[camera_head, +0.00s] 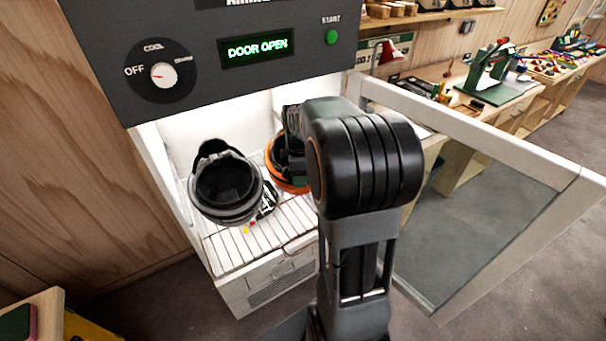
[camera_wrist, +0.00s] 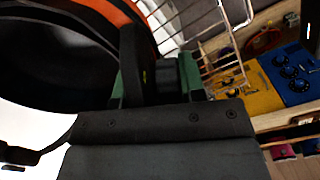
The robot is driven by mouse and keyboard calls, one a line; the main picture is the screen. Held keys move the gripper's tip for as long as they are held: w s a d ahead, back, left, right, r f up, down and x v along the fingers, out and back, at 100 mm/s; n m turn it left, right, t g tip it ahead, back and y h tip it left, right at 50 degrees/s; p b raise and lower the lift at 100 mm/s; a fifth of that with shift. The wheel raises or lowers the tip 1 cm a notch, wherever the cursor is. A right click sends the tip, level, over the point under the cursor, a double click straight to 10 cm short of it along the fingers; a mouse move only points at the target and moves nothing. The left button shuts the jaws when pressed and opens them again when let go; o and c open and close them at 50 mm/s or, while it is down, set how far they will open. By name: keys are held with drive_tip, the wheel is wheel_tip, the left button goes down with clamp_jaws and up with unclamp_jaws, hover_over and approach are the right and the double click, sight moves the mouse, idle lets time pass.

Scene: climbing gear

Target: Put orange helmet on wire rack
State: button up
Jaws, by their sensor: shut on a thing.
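The orange helmet (camera_head: 272,168) is inside the open cabinet, over the wire rack (camera_head: 228,252), with its dark inside facing up. My arm hides much of it. In the wrist view the orange rim and black lining of the helmet (camera_wrist: 105,10) fill the upper left. My gripper (camera_wrist: 155,72) is shut on the helmet's edge. In the head view my gripper is mostly behind my arm. Wires of the rack (camera_wrist: 222,65) show beyond the helmet in the wrist view. I cannot tell whether the helmet touches the rack.
A grey and black helmet (camera_head: 226,186) sits upturned on the left of the rack, beside the orange one. A small item with coloured bits (camera_head: 264,205) lies near it. The glass door (camera_head: 480,215) stands open at right. The rack's front is clear.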

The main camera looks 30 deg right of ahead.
drive_tip(key=shift+w, duration=0.3)
drive_tip(key=shift+d, duration=0.1)
drive_tip(key=o, duration=1.2)
wheel_tip(320, 180, up, 14)
drive_tip(key=shift+s+f, duration=0.1)
idle(0.4)
